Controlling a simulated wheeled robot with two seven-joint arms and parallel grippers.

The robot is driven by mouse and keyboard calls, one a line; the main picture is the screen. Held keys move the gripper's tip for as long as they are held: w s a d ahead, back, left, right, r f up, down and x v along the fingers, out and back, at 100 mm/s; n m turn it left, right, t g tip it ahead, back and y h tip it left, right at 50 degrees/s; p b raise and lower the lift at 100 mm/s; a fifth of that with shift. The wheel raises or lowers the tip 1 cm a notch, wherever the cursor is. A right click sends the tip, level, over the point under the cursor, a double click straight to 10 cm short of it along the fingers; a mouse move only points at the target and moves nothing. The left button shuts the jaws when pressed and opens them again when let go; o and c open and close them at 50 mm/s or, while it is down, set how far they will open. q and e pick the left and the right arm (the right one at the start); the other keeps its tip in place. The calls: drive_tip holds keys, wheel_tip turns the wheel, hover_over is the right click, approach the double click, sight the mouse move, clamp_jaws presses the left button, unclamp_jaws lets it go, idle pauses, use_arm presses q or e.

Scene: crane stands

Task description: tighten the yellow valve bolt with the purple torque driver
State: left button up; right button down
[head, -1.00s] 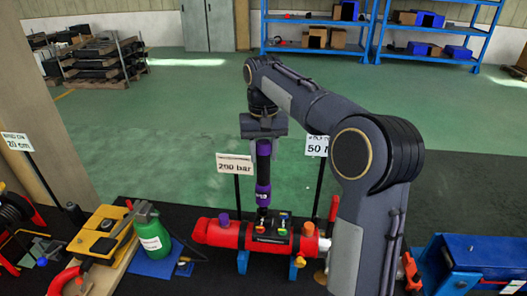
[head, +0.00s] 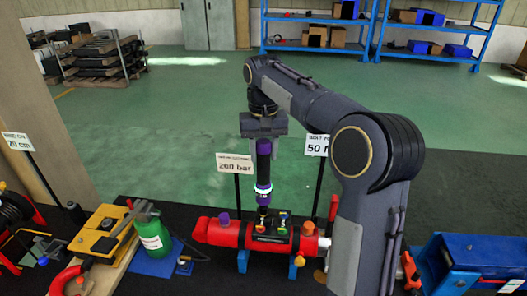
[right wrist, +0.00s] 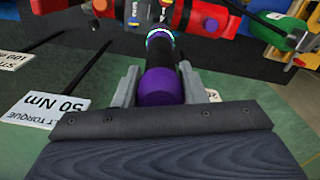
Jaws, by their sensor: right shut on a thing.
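My right gripper (head: 263,137) points down and is shut on the purple and black torque driver (head: 264,170). The driver stands upright, its tip at the top of the dark valve block (head: 271,231) on the red cylinder. A pale ring glows on the driver's lower part. In the right wrist view the driver's purple end (right wrist: 160,87) sits between the fingers. Small coloured bolts show on the block, a yellow one (head: 260,228) near the driver tip. I cannot tell exactly which bolt the tip touches. My left gripper is not in view.
Signs reading 200 bar (head: 235,164) and 50 Nm (head: 317,146) stand behind the cylinder. A blue machine (head: 475,262) stands right.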

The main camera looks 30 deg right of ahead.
sight(263, 142)
drive_tip(key=shift+r, duration=2.55)
